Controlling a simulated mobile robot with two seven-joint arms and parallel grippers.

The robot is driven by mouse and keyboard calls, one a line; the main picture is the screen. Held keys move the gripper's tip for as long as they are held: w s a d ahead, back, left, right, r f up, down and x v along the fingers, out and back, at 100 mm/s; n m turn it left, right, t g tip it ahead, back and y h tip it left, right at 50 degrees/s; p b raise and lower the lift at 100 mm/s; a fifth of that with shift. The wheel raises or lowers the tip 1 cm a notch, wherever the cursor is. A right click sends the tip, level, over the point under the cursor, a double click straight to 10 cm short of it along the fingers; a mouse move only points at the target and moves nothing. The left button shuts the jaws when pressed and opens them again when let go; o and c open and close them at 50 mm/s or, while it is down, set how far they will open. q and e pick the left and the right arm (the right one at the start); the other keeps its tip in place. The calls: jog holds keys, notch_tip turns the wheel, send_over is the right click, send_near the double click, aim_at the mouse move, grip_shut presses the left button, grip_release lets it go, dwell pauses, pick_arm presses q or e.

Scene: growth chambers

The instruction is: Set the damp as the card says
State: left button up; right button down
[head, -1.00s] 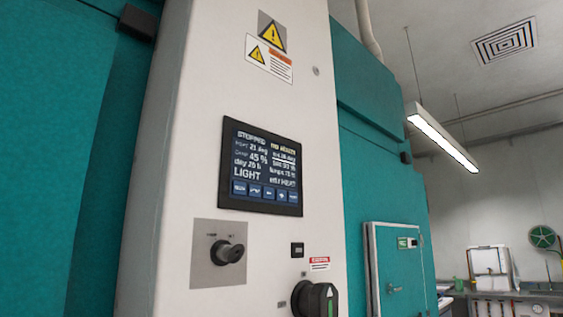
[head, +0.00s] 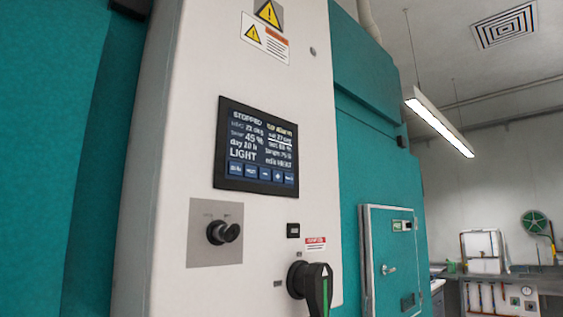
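The chamber's control screen (head: 256,148) is set in the pale column in the middle of the head view. It reads STOPPED and no alarm. The left side seems to read heat 21 deg, damp 45 %, day 20 h and LIGHT. The right side seems to read set 27 deg, underlined, a damp set value near 55 %, lamps about 75 % and edit HEAT. The small digits are blurred. A row of blue buttons (head: 264,173) runs along its bottom. No card with settings can be made out. Neither of my grippers is in view.
Below the screen are a black knob (head: 223,231) on a grey plate and a large black rotary switch (head: 313,285) with a green-marked handle. Warning labels (head: 266,36) are above. A teal chamber door (head: 392,262) and a cluttered bench (head: 500,268) stand at the right.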

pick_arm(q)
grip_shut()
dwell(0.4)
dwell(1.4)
